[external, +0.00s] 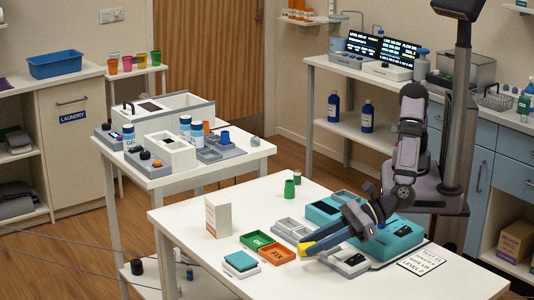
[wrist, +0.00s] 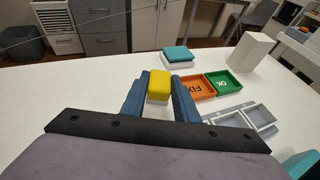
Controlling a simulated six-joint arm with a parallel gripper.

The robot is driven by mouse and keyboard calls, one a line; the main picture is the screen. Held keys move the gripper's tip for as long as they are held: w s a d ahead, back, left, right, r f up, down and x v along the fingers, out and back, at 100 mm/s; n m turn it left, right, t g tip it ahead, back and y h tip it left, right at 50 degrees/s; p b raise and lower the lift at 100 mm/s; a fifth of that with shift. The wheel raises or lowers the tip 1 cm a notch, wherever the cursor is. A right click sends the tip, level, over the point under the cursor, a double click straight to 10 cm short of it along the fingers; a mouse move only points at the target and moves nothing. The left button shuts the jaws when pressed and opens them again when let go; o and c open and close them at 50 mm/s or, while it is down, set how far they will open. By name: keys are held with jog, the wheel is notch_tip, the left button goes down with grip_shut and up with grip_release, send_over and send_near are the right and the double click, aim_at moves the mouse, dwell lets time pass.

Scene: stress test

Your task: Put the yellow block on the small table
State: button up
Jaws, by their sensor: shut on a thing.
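The yellow block (wrist: 159,85) sits between the blue fingers of my gripper (wrist: 160,98) in the wrist view. My gripper is shut on it. In the external view the yellow block (external: 306,248) is a small patch at the tip of my gripper (external: 312,246), above the front white table (external: 330,285), beside the orange tray. I cannot tell its exact height over the surface. A smaller white table (external: 205,173) with bottles and devices stands behind to the left. A narrow stand (external: 140,73) with coloured cups is at the back left. Which of these is the small table is unclear.
A green OK tray (external: 257,240), an orange FIX tray (external: 278,254), a teal block on a white base (external: 240,263) and a white box (external: 218,215) are close by. Grey bins (external: 290,228) and a teal device (external: 398,232) lie to the right. The front left of the table is clear.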

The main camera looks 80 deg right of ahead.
aim_at(315, 256)
jog(key=shift+f, duration=1.85)
jog(key=shift+f, duration=0.2)
jog(key=o, duration=1.1)
jog(key=shift+r, duration=0.2)
jog(key=b+v, duration=0.1)
jog(key=v, duration=1)
jog(key=shift+w+b, duration=0.1)
jog(key=shift+b, duration=0.3)
jog(key=shift+o, duration=0.6)
jog(key=shift+s+d+r, duration=0.2)
jog(key=shift+s+d, duration=0.05)
jog(key=shift+s, duration=0.25)
